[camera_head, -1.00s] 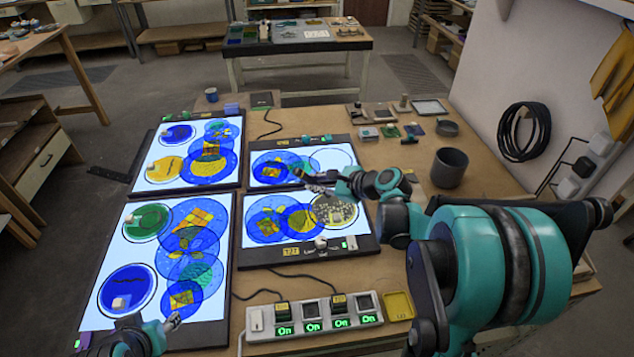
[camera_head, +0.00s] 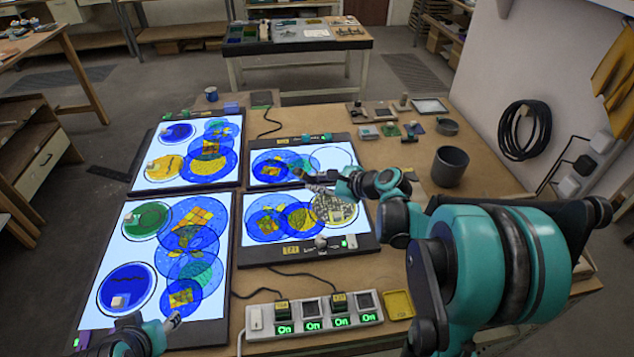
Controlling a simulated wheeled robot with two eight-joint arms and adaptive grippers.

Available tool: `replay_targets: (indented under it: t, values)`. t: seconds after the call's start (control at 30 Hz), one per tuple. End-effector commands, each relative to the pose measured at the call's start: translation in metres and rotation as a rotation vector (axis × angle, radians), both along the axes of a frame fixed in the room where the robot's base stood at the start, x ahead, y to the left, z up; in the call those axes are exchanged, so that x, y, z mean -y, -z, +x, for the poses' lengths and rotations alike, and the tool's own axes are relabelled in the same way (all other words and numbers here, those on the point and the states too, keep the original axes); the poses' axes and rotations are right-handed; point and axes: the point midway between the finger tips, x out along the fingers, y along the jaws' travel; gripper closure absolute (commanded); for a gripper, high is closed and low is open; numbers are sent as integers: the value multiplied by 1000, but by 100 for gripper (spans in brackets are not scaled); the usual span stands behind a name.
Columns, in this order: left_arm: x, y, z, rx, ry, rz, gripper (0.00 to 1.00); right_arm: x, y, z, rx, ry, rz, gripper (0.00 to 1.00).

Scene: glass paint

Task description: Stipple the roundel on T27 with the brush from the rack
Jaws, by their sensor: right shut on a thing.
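The light panel T27 (camera_head: 291,250) is the lower middle one, with its label on the front edge. A round glass roundel (camera_head: 338,210), speckled grey and yellow, lies at its right, beside overlapping blue roundels (camera_head: 268,218). My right gripper (camera_head: 318,182) is over the far edge of T27, above and left of the speckled roundel. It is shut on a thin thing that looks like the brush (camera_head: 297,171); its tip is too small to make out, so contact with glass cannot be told. My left gripper (camera_head: 172,320) is low at the left; its jaw state is unclear.
Other lit panels with painted roundels lie at the far left (camera_head: 147,183), near left (camera_head: 125,232) and behind T27 (camera_head: 340,157). A switch strip (camera_head: 312,313) and a yellow tray (camera_head: 398,305) lie in front. A dark grey pot (camera_head: 449,166) stands at the right.

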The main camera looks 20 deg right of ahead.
Motion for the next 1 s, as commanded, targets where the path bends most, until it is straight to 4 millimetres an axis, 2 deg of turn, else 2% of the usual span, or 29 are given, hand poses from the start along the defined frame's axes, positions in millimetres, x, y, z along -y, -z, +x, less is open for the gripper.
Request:
replay_targets:
  t: [0.33,0.63,1.0]
  values:
    - [0,-2,0,0,0,0,54,0,-1,0,-1,0,0,100]
    - [0,-18,0,0,0,0,54,0,-22,0,-1,0,0,100]
    - [0,-18,0,0,0,0,54,0,-22,0,-1,-1,0,100]
